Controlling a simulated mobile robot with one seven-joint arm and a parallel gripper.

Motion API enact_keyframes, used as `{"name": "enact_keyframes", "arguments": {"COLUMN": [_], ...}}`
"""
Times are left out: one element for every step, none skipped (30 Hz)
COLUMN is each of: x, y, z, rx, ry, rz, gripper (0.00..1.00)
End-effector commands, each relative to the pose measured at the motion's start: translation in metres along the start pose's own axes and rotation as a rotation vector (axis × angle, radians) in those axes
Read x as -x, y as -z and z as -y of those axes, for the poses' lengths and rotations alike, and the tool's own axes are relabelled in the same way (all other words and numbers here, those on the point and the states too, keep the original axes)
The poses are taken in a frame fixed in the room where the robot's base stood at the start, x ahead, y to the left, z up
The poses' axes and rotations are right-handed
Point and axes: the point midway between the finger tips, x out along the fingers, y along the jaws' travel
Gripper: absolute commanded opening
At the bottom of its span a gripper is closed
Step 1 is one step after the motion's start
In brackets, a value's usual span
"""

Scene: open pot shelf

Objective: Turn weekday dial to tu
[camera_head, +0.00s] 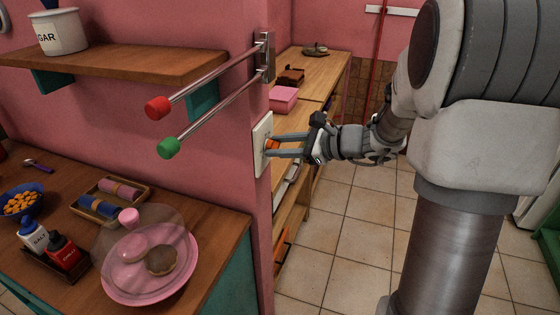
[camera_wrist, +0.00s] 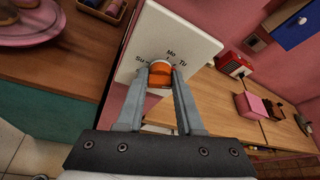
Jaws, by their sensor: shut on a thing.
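The weekday dial is an orange knob (camera_wrist: 160,74) on a white wall plate (camera_wrist: 181,33), marked Su, Mo and Tu in the wrist view. A white mark on the knob's top edge appears to face near Mo. My gripper (camera_wrist: 161,80) is shut on the orange knob, one finger on each side. In the head view my gripper (camera_head: 269,147) reaches from the right to the orange knob (camera_head: 271,144) on the narrow white plate (camera_head: 262,130). The plate's markings cannot be read in the head view.
Two metal rods with a red end (camera_head: 158,108) and a green end (camera_head: 169,148) stick out above the plate. A wooden counter with a glass-covered pink plate (camera_head: 150,293) stands at left. A pink box (camera_head: 284,97) sits behind. Tiled floor is open below my arm.

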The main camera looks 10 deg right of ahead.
Motion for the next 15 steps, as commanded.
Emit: {"name": "enact_keyframes", "arguments": {"x": [-0.0028, -0.0028, -0.0028, -0.0028, -0.0027, -0.0028, -0.0027, -0.0026, -0.0026, -0.0024, -0.0023, -0.0023, -0.0022, -0.0020, -0.0018], "y": [0.0075, 0.0074, 0.0072, 0.0071, 0.0068, 0.0068, 0.0066, 0.0064, 0.0064, 0.0061, 0.0058, 0.0058, 0.0055, 0.0051, 0.0048], "z": [-0.0041, -0.0042, -0.0045, -0.0046, -0.0047, -0.0048, -0.0048, -0.0048, -0.0050, -0.0050, -0.0050, -0.0051, -0.0051, -0.0051, -0.0050], "rx": [0.035, 0.055, 0.081, 0.099, 0.118, 0.141, 0.157, 0.174, 0.195, 0.209, 0.223, 0.240, 0.253, 0.264, 0.278], "ry": [0.015, 0.023, 0.034, 0.041, 0.049, 0.059, 0.066, 0.073, 0.081, 0.087, 0.093, 0.099, 0.104, 0.109, 0.114], "rz": [0.000, 0.000, 0.000, 0.000, 0.001, 0.001, 0.001, 0.000, 0.000, 0.000, 0.000, 0.000, 0.000, 0.000, 0.000], "gripper": [0.00, 0.00, 0.00, 0.00, 0.00, 0.00, 0.00, 0.00, 0.00, 0.00, 0.00, 0.00, 0.00, 0.00, 0.00]}}
